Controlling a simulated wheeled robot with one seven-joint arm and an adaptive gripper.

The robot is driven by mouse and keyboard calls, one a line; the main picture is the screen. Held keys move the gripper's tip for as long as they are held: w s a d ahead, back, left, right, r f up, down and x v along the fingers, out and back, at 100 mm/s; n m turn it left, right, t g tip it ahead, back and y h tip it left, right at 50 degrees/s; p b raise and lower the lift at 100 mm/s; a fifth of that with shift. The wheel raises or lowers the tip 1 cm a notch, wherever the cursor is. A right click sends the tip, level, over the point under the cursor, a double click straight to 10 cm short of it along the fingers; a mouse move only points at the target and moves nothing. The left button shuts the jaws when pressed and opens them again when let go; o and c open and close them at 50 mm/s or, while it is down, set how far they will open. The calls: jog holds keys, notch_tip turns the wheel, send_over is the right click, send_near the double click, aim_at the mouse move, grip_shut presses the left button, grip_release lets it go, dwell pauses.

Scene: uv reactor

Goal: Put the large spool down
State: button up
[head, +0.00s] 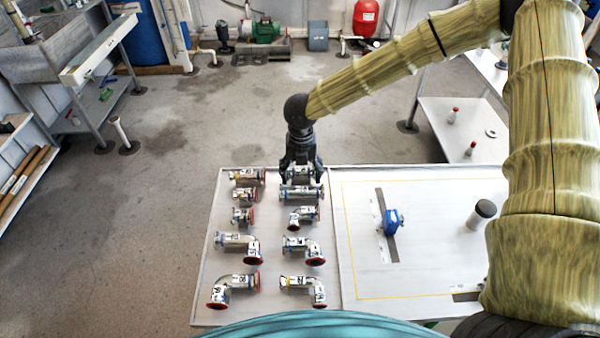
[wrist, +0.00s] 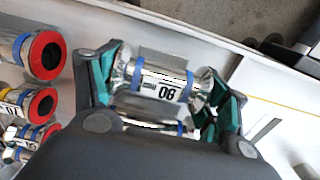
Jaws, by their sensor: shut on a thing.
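The large spool (wrist: 160,80) is a shiny metal pipe piece with flared ends, blue bands and a white label that shows upside down. My gripper (wrist: 166,75) is shut on it, with a teal-padded finger at each end. In the head view my gripper (head: 301,170) points down over the far edge of the left part of the table. The spool is mostly hidden there between the fingers. Another metal piece with blue bands (head: 300,192) lies just below it, and the held spool partly covers this piece in the wrist view. I cannot tell the gap between them.
Several pipe pieces and elbows with red ends stand in two columns on the table's left part (head: 268,315). A blue device (head: 392,220) and a black-capped cylinder (head: 482,214) stand on the right part. Bare surface lies around them.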

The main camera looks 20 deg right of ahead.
aim_at(301, 170)
jog(key=shift+f, duration=0.15)
jog(key=o, duration=1.2)
notch_tip(301, 170, up, 12)
jog(key=shift+r+b, duration=0.15)
jog(key=shift+b, duration=0.7)
